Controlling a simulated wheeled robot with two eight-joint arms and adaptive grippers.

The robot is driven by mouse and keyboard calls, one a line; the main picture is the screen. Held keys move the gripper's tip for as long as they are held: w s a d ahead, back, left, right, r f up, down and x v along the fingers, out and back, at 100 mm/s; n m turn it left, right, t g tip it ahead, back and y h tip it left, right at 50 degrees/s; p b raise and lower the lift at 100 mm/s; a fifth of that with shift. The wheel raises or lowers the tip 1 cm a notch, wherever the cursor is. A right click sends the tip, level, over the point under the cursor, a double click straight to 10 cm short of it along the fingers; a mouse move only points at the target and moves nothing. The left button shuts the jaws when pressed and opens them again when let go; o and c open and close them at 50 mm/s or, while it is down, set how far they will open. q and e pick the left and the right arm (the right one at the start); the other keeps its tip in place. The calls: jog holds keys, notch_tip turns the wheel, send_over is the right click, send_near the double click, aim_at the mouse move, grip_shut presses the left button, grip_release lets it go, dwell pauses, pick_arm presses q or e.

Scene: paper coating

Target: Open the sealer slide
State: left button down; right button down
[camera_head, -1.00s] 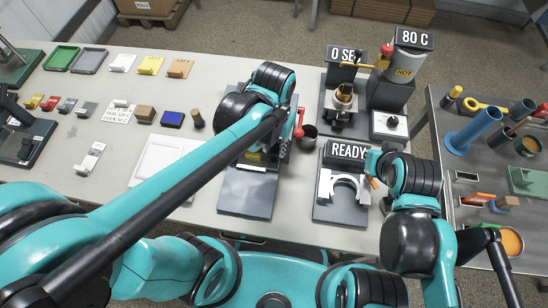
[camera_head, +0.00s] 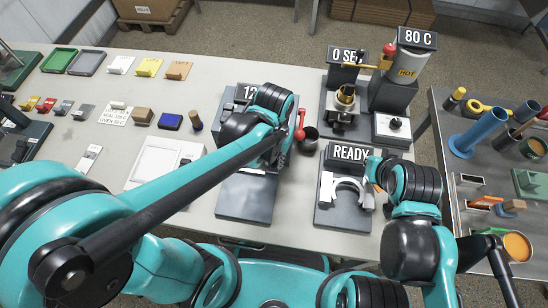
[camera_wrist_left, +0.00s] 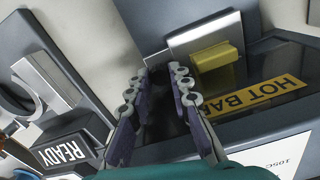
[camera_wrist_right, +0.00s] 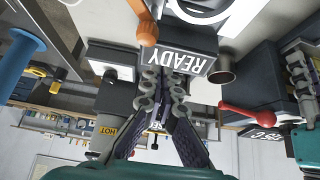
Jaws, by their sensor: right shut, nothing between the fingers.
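The sealer (camera_head: 247,198) is a dark station with a flat base, mostly hidden under my left forearm in the head view. In the left wrist view its dark top (camera_wrist_left: 262,60) has a yellow "HOT BAR" label, and a yellow block (camera_wrist_left: 213,57) sits by a silver plate. I cannot tell which part is the slide. My left gripper (camera_wrist_left: 164,72) is over the sealer, its fingertips apart, left of the yellow block; I see nothing clearly held. My right gripper (camera_wrist_right: 163,76) is shut and empty near the READY block (camera_wrist_right: 180,60).
A red-handled lever (camera_head: 299,125) and a dark cup (camera_head: 308,138) stand right of the sealer. The READY station with a white C-shaped holder (camera_head: 345,192) and an 80 C heater (camera_head: 407,65) are further right. A white tray (camera_head: 160,165) lies left of the sealer.

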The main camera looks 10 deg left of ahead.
pick_arm(q)
jog(key=s+p, duration=0.4)
jog(key=s, duration=0.7)
jog(key=shift+s+r, duration=0.15)
jog(key=shift+s, duration=0.65)
jog(key=c, duration=1.6)
grip_release()
jog(key=shift+c, duration=0.2)
notch_tip(320, 180, up, 12)
